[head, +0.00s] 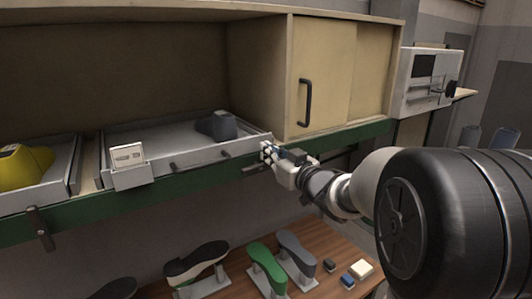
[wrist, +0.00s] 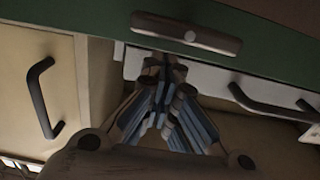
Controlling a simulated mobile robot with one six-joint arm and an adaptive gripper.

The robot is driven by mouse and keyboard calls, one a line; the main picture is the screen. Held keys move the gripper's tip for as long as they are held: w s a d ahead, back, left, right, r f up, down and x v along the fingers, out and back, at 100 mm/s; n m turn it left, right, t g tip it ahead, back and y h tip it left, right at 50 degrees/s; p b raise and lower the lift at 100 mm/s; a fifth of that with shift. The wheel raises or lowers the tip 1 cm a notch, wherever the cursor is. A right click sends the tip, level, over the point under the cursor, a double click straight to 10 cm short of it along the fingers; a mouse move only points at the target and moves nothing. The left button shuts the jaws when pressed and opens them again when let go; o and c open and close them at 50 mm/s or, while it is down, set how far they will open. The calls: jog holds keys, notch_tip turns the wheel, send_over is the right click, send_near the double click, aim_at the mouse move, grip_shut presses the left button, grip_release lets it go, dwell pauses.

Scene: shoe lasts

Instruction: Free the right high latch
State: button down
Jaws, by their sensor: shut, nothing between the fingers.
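The right high latch (head: 256,167) is a dark bar on the green rail (head: 205,175), below the right end of the grey tray (head: 215,153). In the wrist view the latch (wrist: 186,33) lies nearly along the green rail (wrist: 95,12), slightly tilted, with a round pivot near its middle. My gripper (head: 267,150) is shut and empty at the tray's right front corner. In the wrist view my gripper's fingertips (wrist: 162,62) are close to the latch, over the tray's pale edge. I cannot tell whether they touch the latch.
A grey shoe last (head: 217,126) stands in the tray. A second latch (head: 40,228) hangs down at the left, near a yellow last (head: 24,167). A cupboard door with a dark handle (head: 305,102) is above my gripper. Several lasts stand on the wooden bench (head: 235,285) below.

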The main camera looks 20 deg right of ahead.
jog(key=v, duration=0.7)
jog(key=shift+s, duration=0.35)
jog(key=shift+r, duration=0.1)
jog(key=s+d+f+m+g+h+b, duration=0.1)
jog(key=s+f+m+g+h+b, duration=0.2)
jog(key=s+f+b, duration=0.6)
jog(key=s+d+f+m+g+h+b, duration=0.15)
jog(key=s+f+h+b, duration=0.35)
jog(key=f, duration=0.6)
jog(key=s+a+f+g+y+b, duration=0.1)
jog(key=s+a+f+g+b, duration=0.3)
jog(key=s+f, duration=0.5)
jog(key=s+a+f+g+y+b, duration=0.1)
jog(key=s+a+f+g+b, duration=0.3)
jog(key=s+f, duration=0.5)
jog(key=shift+s+a+f+n+b, duration=0.25)
jog(key=shift+s+a+n+b, duration=0.2)
jog(key=shift+s+b, duration=0.65)
